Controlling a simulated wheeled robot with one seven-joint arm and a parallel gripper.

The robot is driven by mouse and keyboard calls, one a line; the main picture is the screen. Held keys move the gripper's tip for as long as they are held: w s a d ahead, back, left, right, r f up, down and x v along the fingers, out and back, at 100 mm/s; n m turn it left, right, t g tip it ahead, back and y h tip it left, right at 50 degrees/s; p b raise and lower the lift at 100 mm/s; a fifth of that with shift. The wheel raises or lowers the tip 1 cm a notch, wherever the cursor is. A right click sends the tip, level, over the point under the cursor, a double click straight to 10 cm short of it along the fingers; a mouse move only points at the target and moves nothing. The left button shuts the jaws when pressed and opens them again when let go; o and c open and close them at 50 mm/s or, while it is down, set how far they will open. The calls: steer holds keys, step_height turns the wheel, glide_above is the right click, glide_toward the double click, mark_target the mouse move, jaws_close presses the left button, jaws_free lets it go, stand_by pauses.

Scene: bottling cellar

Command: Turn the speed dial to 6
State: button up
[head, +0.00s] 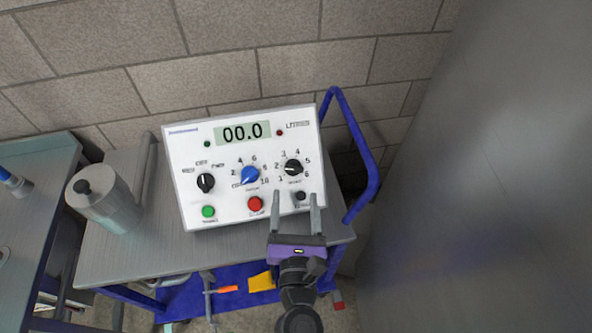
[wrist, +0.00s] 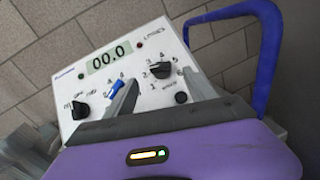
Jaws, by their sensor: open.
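A white control box (head: 243,205) stands tilted back on a cart. Its right black dial (head: 293,167) has the numbers 1 to 6 around it. Its pale mark seems to point left, near the low numbers. A blue dial (head: 250,175) with even numbers sits at the middle, its pointer towards the lower left. The labels under both are too small to read, so I cannot tell which is the speed dial. My gripper (head: 295,203) is open and empty, in front of the box below the right dial. In the wrist view the right dial (wrist: 160,70) shows between my fingers.
The box also has a left black knob (head: 205,182), a green button (head: 208,211), a red button (head: 255,204), and a display (head: 243,132) reading 00.0. A metal canister (head: 104,201) stands left. The cart's blue handle (head: 362,150) rises at right, near a grey wall (head: 470,200).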

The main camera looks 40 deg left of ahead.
mark_target(294, 170)
steer(key=x, duration=0.7)
steer(key=shift+w+a, duration=0.25)
steer(key=c, duration=1.4)
